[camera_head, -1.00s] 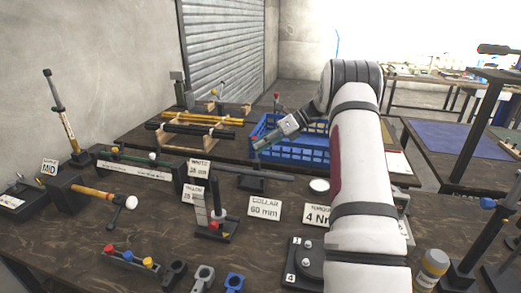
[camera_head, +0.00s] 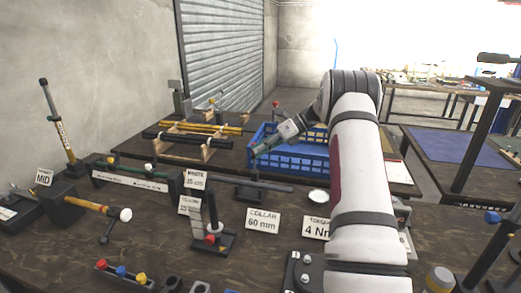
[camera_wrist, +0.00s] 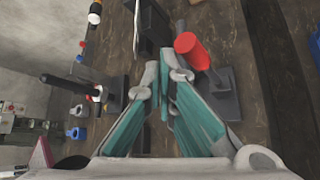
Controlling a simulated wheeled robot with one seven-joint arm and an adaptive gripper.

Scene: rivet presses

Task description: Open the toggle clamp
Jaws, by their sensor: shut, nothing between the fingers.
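My gripper (camera_head: 258,150) is in front of the blue crate, above the bench. In the wrist view its teal fingers (camera_wrist: 165,75) are together with nothing between them, apart from the red handle.
A blue crate (camera_head: 300,155) stands behind my gripper. A dark bar on a stand (camera_head: 250,186) lies below it.

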